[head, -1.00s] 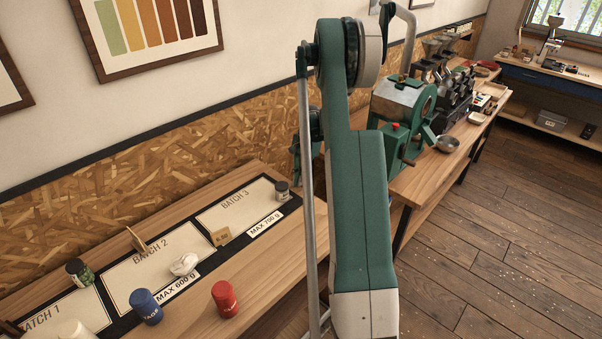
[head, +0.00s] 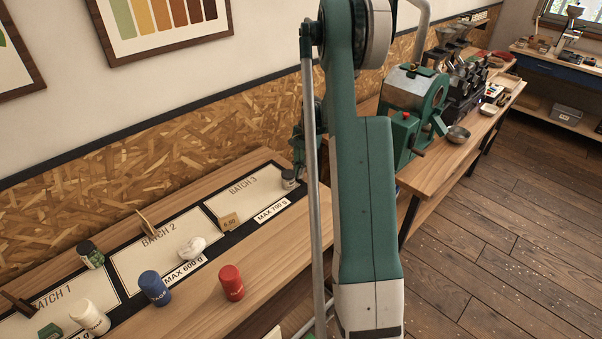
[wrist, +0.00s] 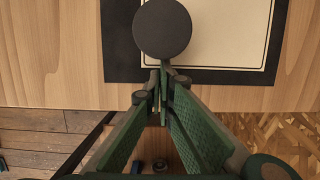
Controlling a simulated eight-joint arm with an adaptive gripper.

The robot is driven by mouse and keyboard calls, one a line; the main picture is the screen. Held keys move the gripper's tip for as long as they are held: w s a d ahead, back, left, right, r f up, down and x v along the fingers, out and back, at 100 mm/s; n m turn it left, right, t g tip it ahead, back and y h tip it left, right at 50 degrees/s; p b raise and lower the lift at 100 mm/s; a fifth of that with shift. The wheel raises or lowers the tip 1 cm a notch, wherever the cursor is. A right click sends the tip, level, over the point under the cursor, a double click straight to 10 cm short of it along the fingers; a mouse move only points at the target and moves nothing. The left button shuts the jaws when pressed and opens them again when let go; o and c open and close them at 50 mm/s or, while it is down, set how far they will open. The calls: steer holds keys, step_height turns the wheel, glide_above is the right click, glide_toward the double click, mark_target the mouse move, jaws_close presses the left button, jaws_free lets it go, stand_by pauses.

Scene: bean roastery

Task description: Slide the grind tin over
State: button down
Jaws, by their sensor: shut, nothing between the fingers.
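A small tin with a dark round lid (head: 288,178) stands upright at the right end of the dark mat, by the BATCH 3 panel (head: 240,195). I take it for the grind tin; its label is too small to read. In the wrist view its dark lid (wrist: 162,28) shows from above, over the mat's black border and cream panel. My gripper (wrist: 160,80) is shut and empty, its fingertips just short of the lid's near edge. Whether they touch the tin I cannot tell. In the head view my gripper (head: 300,160) is close beside the tin, partly hidden by my arm.
A small wooden tag (head: 229,221) stands near BATCH 3. The wooden counter in front is mostly clear.

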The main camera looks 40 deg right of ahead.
steer(key=a+b, duration=0.3)
steer(key=a, duration=1.6)
steer(key=shift+a+b, duration=0.3)
steer(key=shift+b, duration=0.1)
steer(key=shift+d, duration=0.2)
steer(key=shift+d, duration=0.55)
steer(key=d, duration=0.2)
steer(key=shift+d+r+b, duration=0.3)
steer(key=shift+d, duration=0.1)
steer(key=p+v, duration=0.1)
steer(key=v, duration=0.8)
steer(key=shift+r, duration=0.2)
